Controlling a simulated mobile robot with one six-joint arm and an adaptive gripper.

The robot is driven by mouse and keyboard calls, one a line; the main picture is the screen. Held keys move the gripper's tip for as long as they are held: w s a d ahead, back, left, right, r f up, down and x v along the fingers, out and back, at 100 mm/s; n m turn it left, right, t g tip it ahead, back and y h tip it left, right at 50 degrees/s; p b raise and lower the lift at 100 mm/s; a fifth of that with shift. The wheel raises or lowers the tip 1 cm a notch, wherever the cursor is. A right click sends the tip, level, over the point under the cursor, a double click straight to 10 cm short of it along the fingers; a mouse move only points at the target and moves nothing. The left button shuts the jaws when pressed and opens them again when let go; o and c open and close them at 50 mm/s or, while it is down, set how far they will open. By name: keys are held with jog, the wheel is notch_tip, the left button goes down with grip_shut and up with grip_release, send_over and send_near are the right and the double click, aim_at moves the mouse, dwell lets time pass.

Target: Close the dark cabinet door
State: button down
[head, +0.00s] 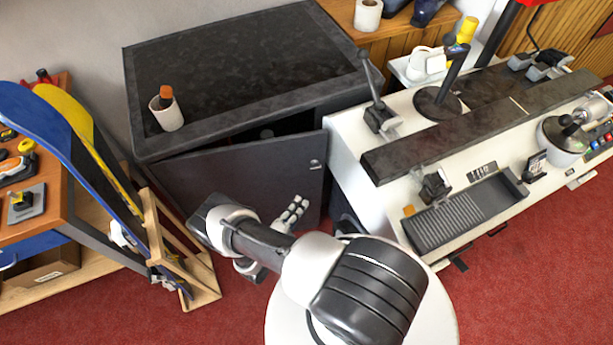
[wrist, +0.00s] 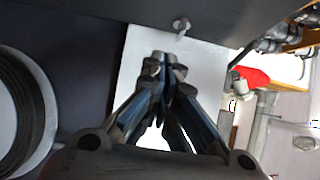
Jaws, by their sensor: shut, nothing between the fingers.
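The dark cabinet (head: 240,65) stands against the wall at the upper left in the head view. Its dark door (head: 245,165) is ajar, with the handle edge on the right swung outward and a dark gap behind its top. My gripper (head: 301,203) is shut and empty, in front of the door and below the knob. In the wrist view my fingertips (wrist: 164,64) are together near the door; whether they touch it is unclear.
A white bench (head: 350,165) with machines stands close to the right of the door. A wooden rack (head: 165,240) stands to the left. A white cup (head: 166,113) with an orange-capped bottle sits on the cabinet. Red floor lies in front.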

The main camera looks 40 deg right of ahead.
aim_at(311, 176)
jog(key=shift+w+a+b+x, duration=0.15)
jog(key=shift+w+b+x, duration=0.2)
jog(key=shift+x, duration=1.65)
jog(key=shift+w+a+b+x, duration=0.15)
jog(key=shift+w+x, duration=0.3)
jog(key=shift+x, duration=1.5)
jog(key=shift+w+a+b+x, duration=0.15)
jog(key=shift+w+b+x, duration=0.2)
jog(key=shift+x, duration=1.65)
